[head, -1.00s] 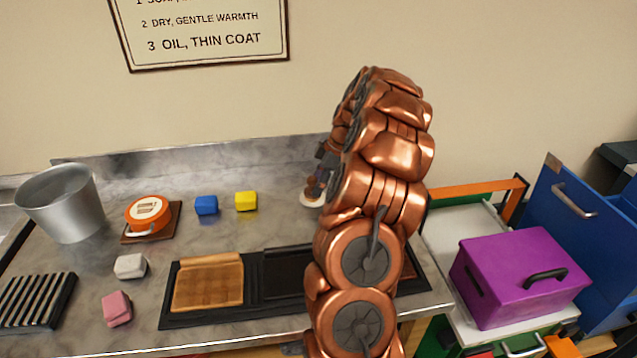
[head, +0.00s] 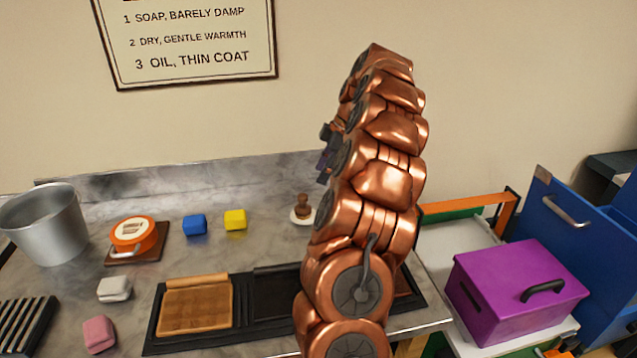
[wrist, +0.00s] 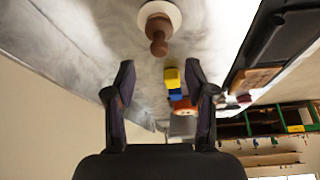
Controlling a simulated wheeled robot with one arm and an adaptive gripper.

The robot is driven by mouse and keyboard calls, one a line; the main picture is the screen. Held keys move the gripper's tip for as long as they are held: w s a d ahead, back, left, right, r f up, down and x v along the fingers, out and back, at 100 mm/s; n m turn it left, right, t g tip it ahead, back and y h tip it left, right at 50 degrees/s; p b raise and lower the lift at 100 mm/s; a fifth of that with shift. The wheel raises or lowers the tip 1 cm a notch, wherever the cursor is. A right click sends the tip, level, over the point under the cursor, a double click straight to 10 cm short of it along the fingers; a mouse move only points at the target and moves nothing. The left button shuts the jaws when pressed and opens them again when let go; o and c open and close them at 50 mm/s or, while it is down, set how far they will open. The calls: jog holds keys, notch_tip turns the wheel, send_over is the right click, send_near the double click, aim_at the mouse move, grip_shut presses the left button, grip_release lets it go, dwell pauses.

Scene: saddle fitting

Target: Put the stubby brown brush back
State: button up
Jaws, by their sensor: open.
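The stubby brown brush (head: 303,206) stands with its knob up on a white round dish (head: 294,217) at the back of the counter. In the wrist view the brush (wrist: 159,32) shows on the white dish (wrist: 172,9), beyond my fingertips and apart from them. My gripper (head: 325,152) is up above the brush in the head view, partly hidden by my arm. In the wrist view my gripper (wrist: 160,82) is open, with nothing between its fingers.
Blue (head: 195,225) and yellow (head: 235,219) blocks, an orange round tin (head: 132,233) and a metal pot (head: 45,225) stand left of the brush. A black tray (head: 240,310) lies in front. A purple box (head: 515,290) is at right. Counter between the blocks and dish is clear.

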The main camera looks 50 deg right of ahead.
jog(key=shift+v, duration=0.9)
jog(key=w+a+r+g, duration=0.2)
jog(key=a+r, duration=0.1)
jog(key=a, duration=1.5)
jog(key=s+a+m+g, duration=0.1)
jog(key=s+a, duration=0.1)
jog(key=a, duration=0.5)
jog(key=s+a+m, duration=0.1)
jog(key=s+a, duration=0.2)
jog(key=a, duration=0.3)
jog(key=s+a+f+m+h, duration=0.1)
jog(key=s+a+f+m, duration=0.1)
jog(key=s, duration=0.5)
jog(key=s+a+f+m+g+h, duration=0.1)
jog(key=s+a+f, duration=0.3)
jog(key=s, duration=0.4)
jog(key=s+a+f+m+g+h, duration=0.1)
jog(key=s+a+f+m, duration=0.2)
jog(key=s, duration=0.4)
jog(key=shift+s+a+f+m, duration=0.4)
jog(key=shift+a+f, duration=0.1)
jog(key=shift+a, duration=0.35)
jog(key=shift+r, duration=0.1)
notch_tip(320, 180, up, 3)
jog(key=p, duration=0.3)
